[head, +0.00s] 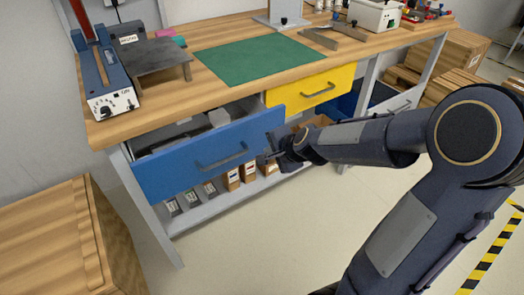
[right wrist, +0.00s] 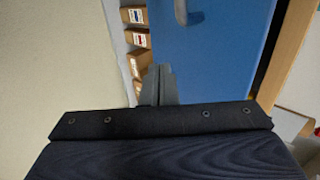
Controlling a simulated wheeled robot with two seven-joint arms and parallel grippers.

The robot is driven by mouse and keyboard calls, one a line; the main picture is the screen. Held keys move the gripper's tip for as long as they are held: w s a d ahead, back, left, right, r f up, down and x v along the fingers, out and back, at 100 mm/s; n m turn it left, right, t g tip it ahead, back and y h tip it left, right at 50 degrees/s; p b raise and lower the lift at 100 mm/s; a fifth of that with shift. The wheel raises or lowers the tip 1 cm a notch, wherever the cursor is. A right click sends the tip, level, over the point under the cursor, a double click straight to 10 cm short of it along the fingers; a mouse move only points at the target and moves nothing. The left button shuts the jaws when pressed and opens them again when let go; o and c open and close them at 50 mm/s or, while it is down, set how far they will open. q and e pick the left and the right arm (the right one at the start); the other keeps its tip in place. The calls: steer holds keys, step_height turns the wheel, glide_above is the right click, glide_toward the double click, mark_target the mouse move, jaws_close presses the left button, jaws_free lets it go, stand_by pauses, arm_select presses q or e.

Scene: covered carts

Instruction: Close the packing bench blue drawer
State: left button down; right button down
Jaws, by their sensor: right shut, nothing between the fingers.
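The blue drawer (head: 185,162) of the packing bench stands pulled out in the head view, with its grey bar handle (head: 220,160) on the front. Its inside shows behind the front panel. My right gripper (head: 270,156) is at the right end of the drawer front, shut and empty. In the right wrist view the gripper's fingers (right wrist: 158,86) are together in front of the blue drawer front (right wrist: 205,50). I cannot tell whether they touch it. My left gripper is not in view.
Small boxes (head: 232,179) stand on the lower shelf. A wooden crate (head: 70,240) is at the lower left. Free floor (head: 250,240) lies in front of the bench.

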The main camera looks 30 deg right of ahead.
arm_select(q)
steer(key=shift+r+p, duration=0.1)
steer(key=shift+p, duration=0.4)
arm_select(e)
steer(key=shift+w+a+f, duration=0.1)
steer(key=shift+w+f, duration=0.05)
steer(key=shift+w, duration=1.05)
steer(key=shift+w+a+f, duration=0.1)
steer(key=shift+w+f, duration=0.05)
steer(key=shift+w, duration=1.05)
